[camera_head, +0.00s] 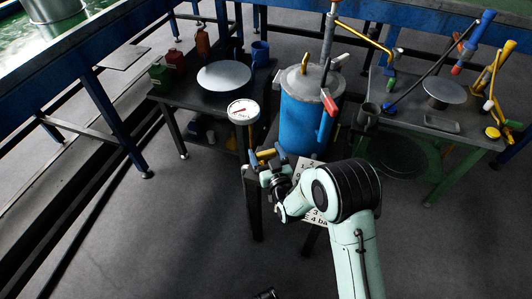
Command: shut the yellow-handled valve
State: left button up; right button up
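A small yellow handle (266,154) shows low at the front left of a blue tank (305,118), below a round white gauge (243,112). It appears to belong to the valve there; the valve body is mostly hidden by dark fittings and my gripper. My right arm comes up from the bottom right, and its dark gripper (270,178) is just below the yellow handle. The fingers are small and dark against the fittings, so I cannot tell whether they are open or touch the handle. A small dark part at the bottom edge may be my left gripper (267,294).
A white sign (313,216) is partly behind my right arm. A dark table (193,97) with cans stands left, and a green-legged bench (440,125) with tools stands right. The floor at lower left is clear.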

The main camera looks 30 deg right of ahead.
jog(key=shift+o, duration=0.8)
jog(key=shift+s+a, duration=0.1)
jog(key=shift+s, duration=0.45)
jog(key=p+v, duration=0.1)
jog(key=v, duration=0.6)
jog(key=shift+s, duration=0.15)
pick_arm(q)
jog(key=shift+w+d+r+p, duration=0.2)
jog(key=shift+w+r, duration=0.1)
jog(key=shift+r, duration=0.35)
jog(key=shift+w+d+r+p, duration=0.1)
jog(key=shift+w+d+r, duration=0.15)
jog(key=shift+r, duration=0.35)
pick_arm(e)
jog(key=v, duration=0.5)
